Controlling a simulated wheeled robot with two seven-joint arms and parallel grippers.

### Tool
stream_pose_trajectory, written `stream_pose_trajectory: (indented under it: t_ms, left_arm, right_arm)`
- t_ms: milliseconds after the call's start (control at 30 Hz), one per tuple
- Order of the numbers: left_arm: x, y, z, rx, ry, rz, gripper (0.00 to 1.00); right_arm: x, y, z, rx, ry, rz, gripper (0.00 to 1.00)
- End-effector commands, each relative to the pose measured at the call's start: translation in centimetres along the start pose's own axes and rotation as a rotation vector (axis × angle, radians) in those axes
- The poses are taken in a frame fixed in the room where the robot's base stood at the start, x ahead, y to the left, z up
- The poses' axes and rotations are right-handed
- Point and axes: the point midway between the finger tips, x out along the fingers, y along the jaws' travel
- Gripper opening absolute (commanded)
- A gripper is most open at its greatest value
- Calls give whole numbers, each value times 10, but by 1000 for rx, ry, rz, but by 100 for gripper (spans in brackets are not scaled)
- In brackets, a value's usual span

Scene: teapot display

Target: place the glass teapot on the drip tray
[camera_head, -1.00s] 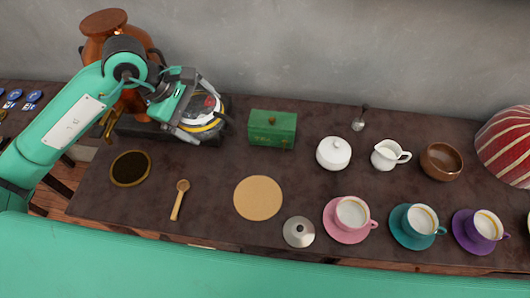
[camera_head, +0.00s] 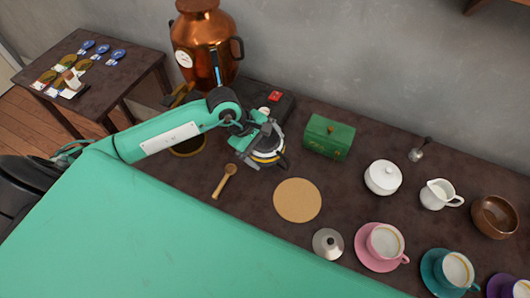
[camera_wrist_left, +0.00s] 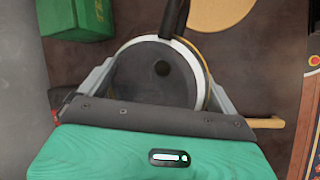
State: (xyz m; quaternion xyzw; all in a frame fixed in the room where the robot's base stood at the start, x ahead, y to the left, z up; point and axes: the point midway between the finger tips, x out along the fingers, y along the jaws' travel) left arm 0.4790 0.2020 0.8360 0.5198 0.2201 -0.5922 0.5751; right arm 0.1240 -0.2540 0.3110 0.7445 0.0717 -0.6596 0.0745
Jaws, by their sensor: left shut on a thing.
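The glass teapot (camera_head: 267,158) has a pale band and a yellow ring. My left gripper (camera_head: 261,142) is shut on it. In the left wrist view the round teapot (camera_wrist_left: 160,75) sits between the two fingers, with a dark handle on it. Whether its base touches the table is hard to tell. A round dark tray with a gold rim, which I take as the drip tray (camera_head: 187,150), lies to the left, below the copper urn's tap and partly hidden by my left arm. My right gripper is not in view.
A black block with a red patch (camera_head: 274,97) stands behind, beside the copper urn (camera_head: 204,40). The green box (camera_head: 329,137), round mat (camera_head: 298,200), wooden spoon (camera_head: 225,180) and metal lid (camera_head: 328,243) lie around the teapot. Cups and white crockery stand right.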

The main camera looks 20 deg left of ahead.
Motion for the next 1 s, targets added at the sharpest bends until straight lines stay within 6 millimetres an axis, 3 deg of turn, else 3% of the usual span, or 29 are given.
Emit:
stream_pose_trajectory:
  t_ms: [267,667,700,1000]
  left_arm:
    - [32,-13,-13,-1,0,-1,63]
    - [36,-14,-15,2,1,0,63]
    - [36,-14,-15,1,1,-1,98]
    - [34,-14,-14,1,1,-1,100]
  right_arm:
    - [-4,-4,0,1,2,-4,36]
    - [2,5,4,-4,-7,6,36]
    - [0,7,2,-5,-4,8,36]
    - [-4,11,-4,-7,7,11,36]
